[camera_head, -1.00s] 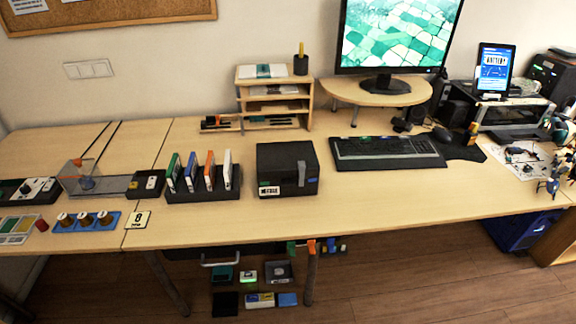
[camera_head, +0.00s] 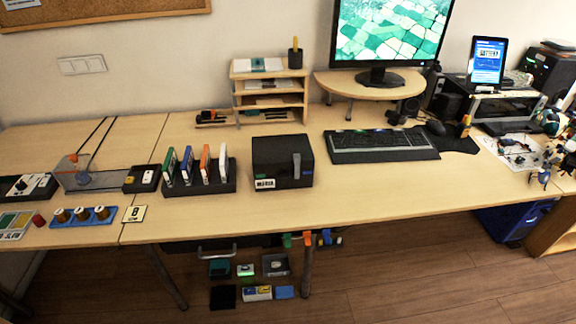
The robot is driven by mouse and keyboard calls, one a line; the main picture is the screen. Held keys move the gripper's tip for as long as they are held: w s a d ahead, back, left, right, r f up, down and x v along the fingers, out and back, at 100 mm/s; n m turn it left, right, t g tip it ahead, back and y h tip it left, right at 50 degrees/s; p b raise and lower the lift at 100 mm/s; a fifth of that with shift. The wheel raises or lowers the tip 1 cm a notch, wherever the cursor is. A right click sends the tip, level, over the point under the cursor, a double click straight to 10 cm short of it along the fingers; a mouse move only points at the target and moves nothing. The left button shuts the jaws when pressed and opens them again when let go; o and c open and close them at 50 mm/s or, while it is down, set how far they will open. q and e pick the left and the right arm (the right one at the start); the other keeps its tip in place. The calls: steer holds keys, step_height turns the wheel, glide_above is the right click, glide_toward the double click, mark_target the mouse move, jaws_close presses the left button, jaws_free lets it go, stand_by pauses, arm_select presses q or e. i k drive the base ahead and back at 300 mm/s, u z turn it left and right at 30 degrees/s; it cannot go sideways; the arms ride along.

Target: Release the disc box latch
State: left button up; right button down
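The disc box is probably the black box (camera_head: 283,160) near the middle of the desk. It has a white label (camera_head: 265,184) at its lower left front and a grey upright strip, which looks like a latch (camera_head: 297,167), on its front right. The lid looks shut; whether the latch is fastened is too small to tell. Neither of my grippers is in view.
A black rack (camera_head: 200,185) with several coloured cases stands just left of the box. A keyboard (camera_head: 382,146) lies to its right, and a wooden shelf unit (camera_head: 271,94) stands behind it. The desk's front strip (camera_head: 330,213) is bare.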

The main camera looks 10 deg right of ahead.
mark_target(296, 157)
steer(key=k, duration=1.25)
steer(key=u, duration=0.3)
steer(key=i, duration=0.35)
steer(key=u, duration=0.95)
steer(key=i, duration=1.7)
steer(key=z, duration=1.15)
steer(key=i, duration=0.25)
steer(key=z, duration=0.05)
